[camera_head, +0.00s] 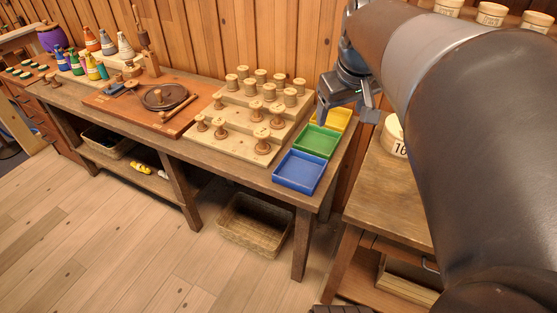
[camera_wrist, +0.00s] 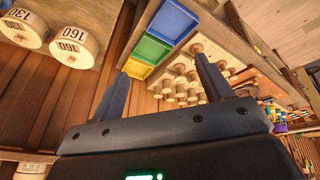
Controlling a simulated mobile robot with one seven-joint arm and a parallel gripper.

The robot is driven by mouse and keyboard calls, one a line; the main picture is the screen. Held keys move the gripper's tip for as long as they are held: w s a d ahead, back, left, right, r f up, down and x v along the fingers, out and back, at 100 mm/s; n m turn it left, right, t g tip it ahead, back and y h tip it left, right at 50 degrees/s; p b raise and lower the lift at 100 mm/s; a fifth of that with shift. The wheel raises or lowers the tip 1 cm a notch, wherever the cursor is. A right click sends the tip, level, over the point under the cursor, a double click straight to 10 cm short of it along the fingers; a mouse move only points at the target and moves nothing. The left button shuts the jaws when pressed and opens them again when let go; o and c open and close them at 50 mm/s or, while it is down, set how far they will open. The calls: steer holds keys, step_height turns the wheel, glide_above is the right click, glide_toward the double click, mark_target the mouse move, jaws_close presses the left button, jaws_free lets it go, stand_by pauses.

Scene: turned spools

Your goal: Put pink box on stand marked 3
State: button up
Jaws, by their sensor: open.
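I see no pink box and no stand marked 3 in either view. My gripper (camera_head: 346,110) is open and empty, above the right end of the long bench in the head view. In the wrist view its two fingers (camera_wrist: 160,66) stand apart with nothing between them. Near it, three open trays stand in a row: blue (camera_head: 299,172), green (camera_head: 318,140) and yellow (camera_head: 337,118). The yellow tray is partly hidden behind my gripper in the head view. The trays look empty.
A stepped board (camera_head: 222,133) of wooden spools stands left of the trays. Further left are a brown board (camera_head: 125,104) with a dark disc and several coloured cones (camera_head: 92,40). A side table (camera_head: 390,190) bears a numbered round block (camera_head: 393,138). A basket (camera_head: 255,225) sits below.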

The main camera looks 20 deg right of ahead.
steer(key=s+a+f, duration=0.3)
steer(key=s+a, duration=0.2)
steer(key=a, duration=0.2)
steer(key=s+a+f+t+y, duration=0.1)
steer(key=s+a+f, duration=0.3)
steer(key=a, duration=0.3)
steer(key=shift+s+a+f+t, duration=0.15)
steer(key=shift+s+f+t, duration=0.15)
steer(key=shift+s, duration=0.25)
steer(key=shift+r, duration=0.1)
